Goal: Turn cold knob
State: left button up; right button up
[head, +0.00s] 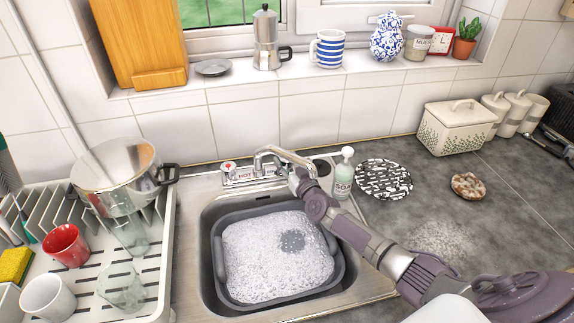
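The tap (285,154) stands at the back of the steel sink (207,210). The hot knob (228,167) is on the left of its base plate, beside a red "HOT" label. A second label to the right is partly covered. The cold knob cannot be made out; my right gripper and the spout are in front of that side. My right arm comes in from the right, across the sink's right side. My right gripper (294,174) is at the right end of the tap base, close to or touching it. Its fingers are too small and covered to read. My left gripper is out of view.
A grey basin (340,268) of suds fills the sink. A soap bottle (343,175) stands just right of my gripper, with a patterned plate (384,179) beyond. A dish rack (150,275) with a pot (118,180) and cups is left.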

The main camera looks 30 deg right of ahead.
dwell(0.4)
jog(key=o, duration=1.2)
